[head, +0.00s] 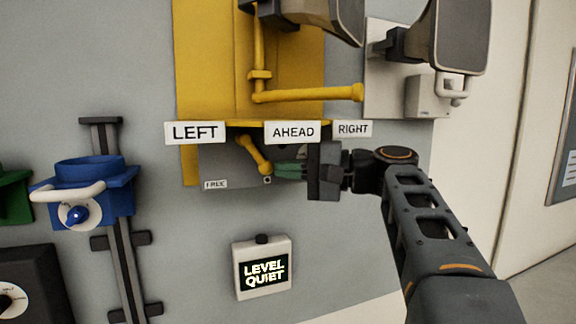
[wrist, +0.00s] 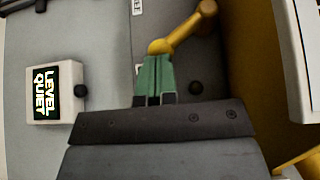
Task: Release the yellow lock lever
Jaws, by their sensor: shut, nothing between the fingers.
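The short yellow lock lever (head: 255,154) sits on a grey plate under the AHEAD sign, slanting down to the right. A FREE label (head: 215,184) is at the plate's lower left. My gripper (head: 276,170) comes in from the right, its green fingers shut and empty, with the tips at the lever's lower knob. In the wrist view, the lever (wrist: 185,29) runs up and right from the green fingertips (wrist: 155,60), which overlap its near knob. I cannot tell whether they touch it.
The yellow panel's ledge with LEFT (head: 195,132), AHEAD (head: 293,132) and RIGHT (head: 353,129) signs overhangs the lever. A long yellow arm (head: 308,95) is above. A LEVEL QUIET display (head: 262,267) is below, and a blue unit (head: 92,190) is at left.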

